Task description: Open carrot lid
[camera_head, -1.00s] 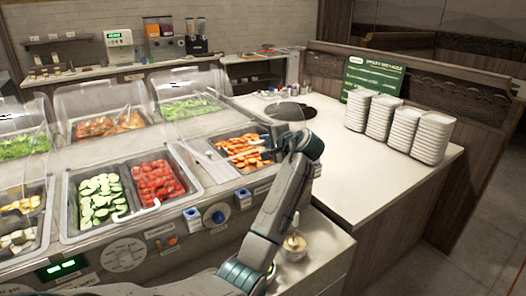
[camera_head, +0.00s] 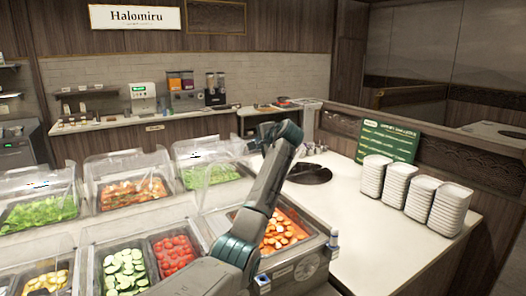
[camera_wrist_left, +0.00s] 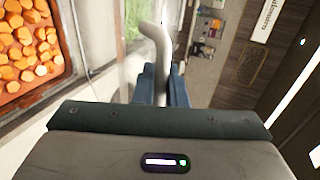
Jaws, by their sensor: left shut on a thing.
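The carrot pieces (camera_head: 280,232) lie in a tray at the right end of the salad counter. They also show at the upper left of the left wrist view (camera_wrist_left: 28,40). A clear lid (camera_head: 222,190) stands beside and behind the carrots, partly hidden by my left arm. In the left wrist view my left gripper (camera_wrist_left: 162,84) is shut on a pale bent handle (camera_wrist_left: 157,42) that rises between its blue fingers. The clear panel around the handle is faint. In the head view my arm's links hide the fingers. My right gripper is not in view.
Other bins hold cucumber (camera_head: 125,270) and tomatoes (camera_head: 173,252) left of the carrots. More clear-lidded bins stand behind. Stacks of white plates (camera_head: 410,195) and a green menu board (camera_head: 388,141) stand on the right counter, whose front part is clear.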

